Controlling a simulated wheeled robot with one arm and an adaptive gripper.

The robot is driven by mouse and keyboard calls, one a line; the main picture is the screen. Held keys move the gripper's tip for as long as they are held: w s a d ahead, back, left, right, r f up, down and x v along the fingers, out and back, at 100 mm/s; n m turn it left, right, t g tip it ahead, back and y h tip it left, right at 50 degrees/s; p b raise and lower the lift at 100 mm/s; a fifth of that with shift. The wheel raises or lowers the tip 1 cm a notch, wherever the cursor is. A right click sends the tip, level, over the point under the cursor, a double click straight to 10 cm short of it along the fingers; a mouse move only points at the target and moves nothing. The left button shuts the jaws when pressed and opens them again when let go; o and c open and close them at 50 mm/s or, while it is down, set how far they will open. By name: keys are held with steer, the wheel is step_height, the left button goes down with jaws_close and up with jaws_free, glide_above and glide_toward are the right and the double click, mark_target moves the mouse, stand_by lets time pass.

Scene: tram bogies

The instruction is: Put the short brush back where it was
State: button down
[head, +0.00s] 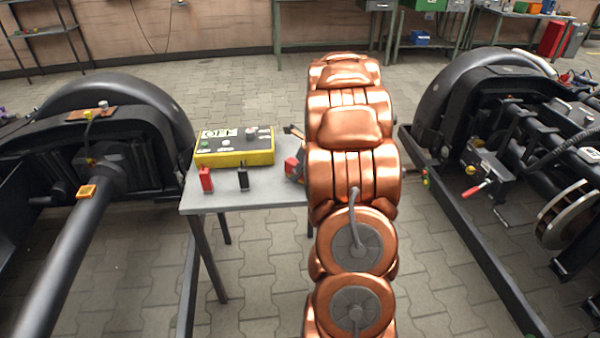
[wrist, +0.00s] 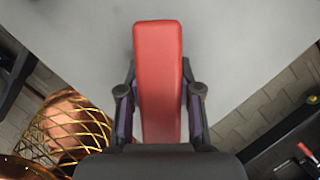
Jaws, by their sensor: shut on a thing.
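My gripper (wrist: 160,92) is shut on a long, smooth red piece in the wrist view, which I take to be the short brush (wrist: 158,45). No bristles show; its lower end is hidden by my gripper. The grey table top (wrist: 80,30) lies beyond it; I cannot tell whether they touch. In the head view my copper-coloured arm hides most of my gripper. A bit of red (head: 292,167) shows at the arm's left edge over the right side of the table (head: 240,194), probably the held brush.
A yellow box with a black panel (head: 235,149) stands at the table's back left. A small red piece (head: 206,180) and a black piece (head: 243,178) stand before it. Dark bogies flank the table at left (head: 110,110) and right (head: 470,100). Paved floor lies between.

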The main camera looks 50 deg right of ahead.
steer(key=c, duration=0.8)
jaws_free()
steer(key=shift+f, duration=0.1)
steer(key=p+v, duration=0.2)
steer(key=v, duration=1)
steer(key=s+a+r+n+g+y, duration=0.1)
steer(key=s+a+n+g, duration=0.1)
steer(key=a+n, duration=0.8)
steer(key=s+a+r+n+g, duration=0.1)
steer(key=s+a+n, duration=0.3)
steer(key=a, duration=1.1)
steer(key=s+a+n+g, duration=0.1)
steer(key=s+a+n, duration=0.3)
steer(key=s+n, duration=0.2)
steer(key=s+a+n+g+h, duration=0.1)
steer(key=s+a+n, duration=0.3)
steer(key=s+n, duration=0.2)
steer(key=s+a+n+g, duration=0.2)
steer(key=s+a+n, duration=0.3)
steer(key=n, duration=0.3)
steer(key=shift+s+f+h, duration=0.3)
steer(key=shift+s+f, duration=0.05)
steer(key=shift+s, duration=0.25)
